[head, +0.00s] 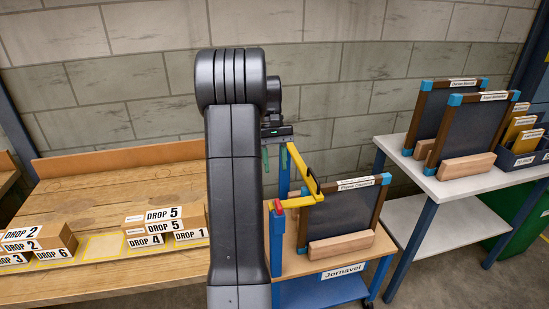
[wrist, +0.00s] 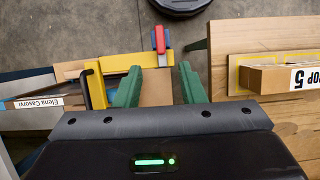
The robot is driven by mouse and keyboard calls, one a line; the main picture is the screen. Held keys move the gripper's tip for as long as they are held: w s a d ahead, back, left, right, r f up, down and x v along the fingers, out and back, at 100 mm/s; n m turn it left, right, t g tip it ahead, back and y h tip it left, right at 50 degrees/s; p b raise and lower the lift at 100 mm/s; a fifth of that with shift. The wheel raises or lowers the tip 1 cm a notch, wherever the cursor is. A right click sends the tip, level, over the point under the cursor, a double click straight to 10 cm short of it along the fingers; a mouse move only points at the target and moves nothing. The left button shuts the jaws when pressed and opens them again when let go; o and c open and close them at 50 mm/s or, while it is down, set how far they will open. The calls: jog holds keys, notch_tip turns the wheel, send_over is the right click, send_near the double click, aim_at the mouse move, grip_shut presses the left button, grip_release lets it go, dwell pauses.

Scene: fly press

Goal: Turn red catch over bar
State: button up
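The red catch (head: 277,207) is at the top of a blue post (head: 276,240), by the end of the yellow bar (head: 299,202). In the wrist view the red catch (wrist: 160,40) shows small beyond my fingertips, at the right end of the yellow bar (wrist: 112,64). I cannot tell whether it lies over the bar or only beside it. My gripper (wrist: 160,80) is open, its two green fingers apart with nothing held. In the head view my gripper (head: 275,158) is partly hidden by my arm, above and behind the catch.
A framed dark board (head: 342,212) with a wooden block (head: 341,248) stands on the blue-framed cart, close to the bar. A wooden bench (head: 60,205) with labelled DROP boxes (head: 165,217) is to the left. A white table (head: 458,182) with more boards is to the right.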

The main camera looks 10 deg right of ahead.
aim_at(278, 203)
jog(key=shift+v, duration=1.05)
jog(key=p+x, duration=0.1)
jog(key=x, duration=1.3)
